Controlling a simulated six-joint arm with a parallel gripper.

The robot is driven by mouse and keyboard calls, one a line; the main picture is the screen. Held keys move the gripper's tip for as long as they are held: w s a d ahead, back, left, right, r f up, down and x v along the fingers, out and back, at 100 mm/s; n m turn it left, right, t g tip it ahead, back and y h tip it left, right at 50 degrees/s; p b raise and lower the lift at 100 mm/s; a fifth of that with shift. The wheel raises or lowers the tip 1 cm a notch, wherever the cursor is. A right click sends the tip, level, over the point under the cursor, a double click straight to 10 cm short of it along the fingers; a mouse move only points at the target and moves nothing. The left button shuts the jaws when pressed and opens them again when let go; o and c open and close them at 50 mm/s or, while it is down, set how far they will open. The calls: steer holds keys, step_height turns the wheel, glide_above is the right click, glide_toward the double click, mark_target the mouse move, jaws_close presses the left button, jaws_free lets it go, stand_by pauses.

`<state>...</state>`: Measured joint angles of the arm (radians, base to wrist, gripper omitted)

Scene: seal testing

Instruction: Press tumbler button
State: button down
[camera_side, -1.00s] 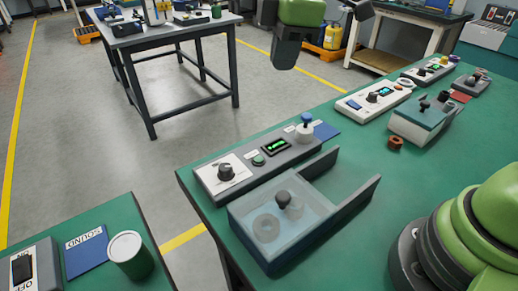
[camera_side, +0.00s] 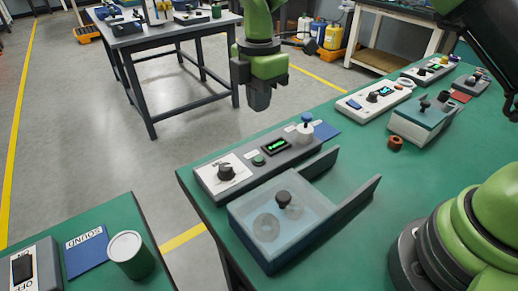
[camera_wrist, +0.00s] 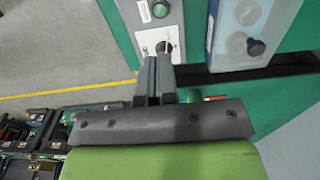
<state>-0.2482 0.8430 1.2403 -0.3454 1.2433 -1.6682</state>
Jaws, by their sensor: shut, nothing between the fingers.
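A grey control panel (camera_side: 208,185) lies along the green table's left edge. It carries a dark knob (camera_side: 226,173) on a white plate, a small green button (camera_side: 258,160), a lit display (camera_side: 276,146) and a white post with a blue cap (camera_side: 306,118). I cannot tell by label which one is the tumbler button. My gripper (camera_side: 259,103) is shut and empty, pointing down above and behind the panel in the side view. In the wrist view my fingertips (camera_wrist: 155,62) partly overlap the dark knob (camera_wrist: 166,47); the green button (camera_wrist: 160,9) lies beyond them.
A clear-lidded tank (camera_side: 265,227) with a dark-knobbed lid stands in front of the panel, with raised grey walls on its right. Another white panel (camera_side: 372,98), a second lidded box (camera_side: 420,122) and a brown ring (camera_side: 396,143) lie farther right. Bare green table lies between.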

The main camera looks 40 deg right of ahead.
mark_target(260, 159)
step_height(260, 159, down, 13)
steer(key=shift+r, duration=0.15)
stand_by(0.4)
steer(key=shift+s+f, duration=0.1)
steer(key=shift+f, duration=0.85)
steer(key=shift+r, duration=0.1)
step_height(260, 159, up, 15)
steer(key=shift+w, duration=0.3)
